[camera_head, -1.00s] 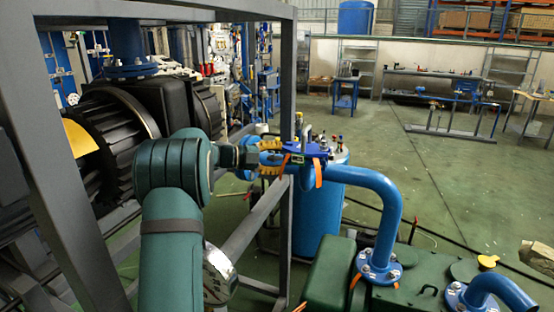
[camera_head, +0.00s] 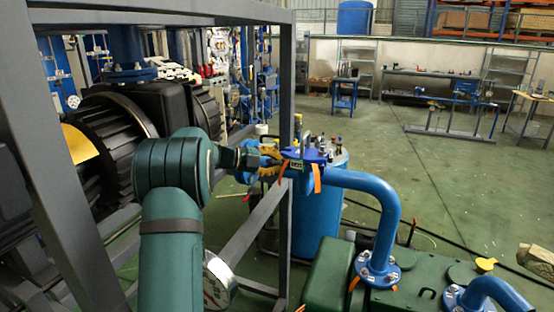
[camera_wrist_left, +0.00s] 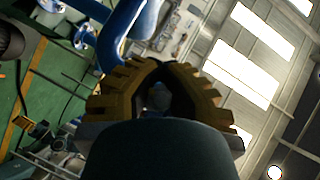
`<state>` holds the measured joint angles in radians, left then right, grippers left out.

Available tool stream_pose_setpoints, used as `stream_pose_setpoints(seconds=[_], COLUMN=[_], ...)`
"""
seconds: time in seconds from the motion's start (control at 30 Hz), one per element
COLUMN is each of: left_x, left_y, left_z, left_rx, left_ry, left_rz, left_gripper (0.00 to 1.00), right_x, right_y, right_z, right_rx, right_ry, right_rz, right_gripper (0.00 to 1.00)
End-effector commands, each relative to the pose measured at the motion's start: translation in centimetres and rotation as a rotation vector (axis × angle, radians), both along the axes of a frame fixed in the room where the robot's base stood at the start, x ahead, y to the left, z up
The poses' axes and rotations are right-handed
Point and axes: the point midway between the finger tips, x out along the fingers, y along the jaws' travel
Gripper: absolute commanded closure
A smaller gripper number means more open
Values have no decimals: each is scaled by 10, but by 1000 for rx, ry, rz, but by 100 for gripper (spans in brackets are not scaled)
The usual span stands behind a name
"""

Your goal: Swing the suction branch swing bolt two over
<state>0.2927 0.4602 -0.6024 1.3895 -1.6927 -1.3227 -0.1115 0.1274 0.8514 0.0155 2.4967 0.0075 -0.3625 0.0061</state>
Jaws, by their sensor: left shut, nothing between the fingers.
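The suction branch is a blue pipe (camera_head: 375,187) that bends from a green machine up to a blue flange joint (camera_head: 313,156). A grey upright bolt-like part (camera_head: 305,141) and orange strips (camera_head: 317,179) show at this joint. I cannot tell which part is swing bolt two. My left gripper (camera_head: 280,161), with yellow-brown fingers, is at the joint's left side. Whether it touches the joint is unclear. In the left wrist view its toothed fingers (camera_wrist_left: 158,72) meet at the tips with nothing seen between them. My right gripper is out of view.
A blue tank (camera_head: 318,220) stands below the joint, with small bottle-like items on top. The green machine (camera_head: 335,275) fills the lower right. Open green floor (camera_head: 450,190) lies beyond.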

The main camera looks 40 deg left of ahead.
Motion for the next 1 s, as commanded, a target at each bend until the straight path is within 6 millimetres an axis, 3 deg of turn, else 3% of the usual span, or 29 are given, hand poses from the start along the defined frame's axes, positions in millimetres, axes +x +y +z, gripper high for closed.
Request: stream_pose_setpoints(seconds=[0.03, 0.2, 0.6, 0.63, 0.7, 0.73, 1.0], left_x=[-1, -1, -2, -2, -2, -2, -1], left_y=[1, 2, 3, 3, 3, 3, 2], left_z=[8, 9, 7, 7, 7, 7, 6], left_rx=[30, 113, 141, 141, 141, 141, 140], left_ry=[11, 37, 45, 45, 45, 45, 44], left_rz=[2, 2, 4, 4, 3, 3, 1], left_gripper=[100, 100, 100, 93, 68, 62, 62], right_x=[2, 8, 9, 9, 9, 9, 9], right_y=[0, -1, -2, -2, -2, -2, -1], right_z=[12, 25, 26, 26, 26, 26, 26], right_rx=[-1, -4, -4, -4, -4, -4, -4], right_ry=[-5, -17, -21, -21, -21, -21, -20], right_rz=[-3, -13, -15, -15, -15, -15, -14], right_gripper=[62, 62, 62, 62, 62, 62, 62])
